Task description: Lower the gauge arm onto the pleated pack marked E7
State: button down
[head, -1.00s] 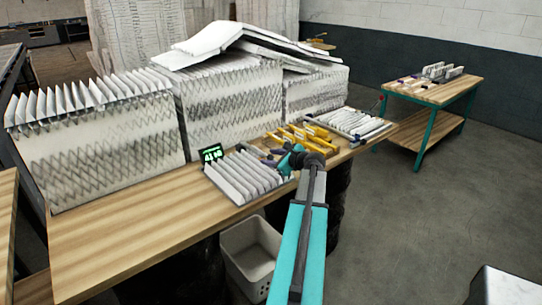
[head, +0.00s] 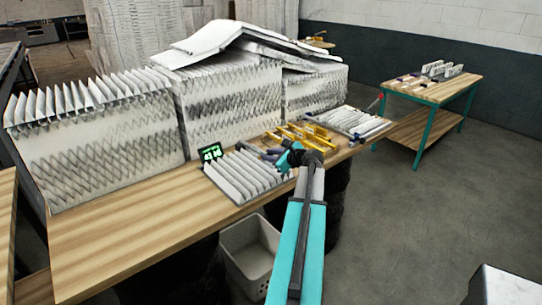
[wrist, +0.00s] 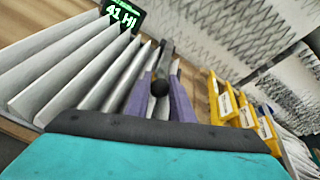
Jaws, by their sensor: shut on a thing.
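A pleated pack (head: 243,178) with white upright folds lies near the front edge of the wooden bench; it fills the left of the wrist view (wrist: 60,68). No E7 mark is legible. A small black display with green characters (head: 210,152) stands behind the pack and seems to read 41 HI in the wrist view (wrist: 122,14). My gripper (wrist: 161,75) is at the pack's right end, its purple fingers shut on a dark bar with a round knob (wrist: 160,88), apparently the gauge arm. Whether the bar touches the pleats cannot be told.
Yellow frames (head: 298,135) and another pleated pack (head: 350,121) lie to the right. Tall pleated blocks (head: 95,135) line the back of the bench. A white bin (head: 249,258) stands below its front edge. The bench's left front (head: 120,230) is clear.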

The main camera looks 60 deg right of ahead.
jog(key=r, duration=0.2)
jog(key=w+r+p, duration=0.1)
jog(key=r, duration=0.1)
jog(key=r+p, duration=0.1)
jog(key=r, duration=0.1)
jog(key=shift+w+d+r, duration=0.2)
jog(key=shift+w+d, duration=0.15)
jog(key=c, duration=1.5)
grip_release()
jog(key=shift+f, duration=0.1)
jog(key=shift+c, duration=0.2)
jog(key=shift+s+a, duration=0.15)
jog(key=shift+s, duration=0.25)
jog(key=b+v, duration=0.3)
jog(key=v, duration=1)
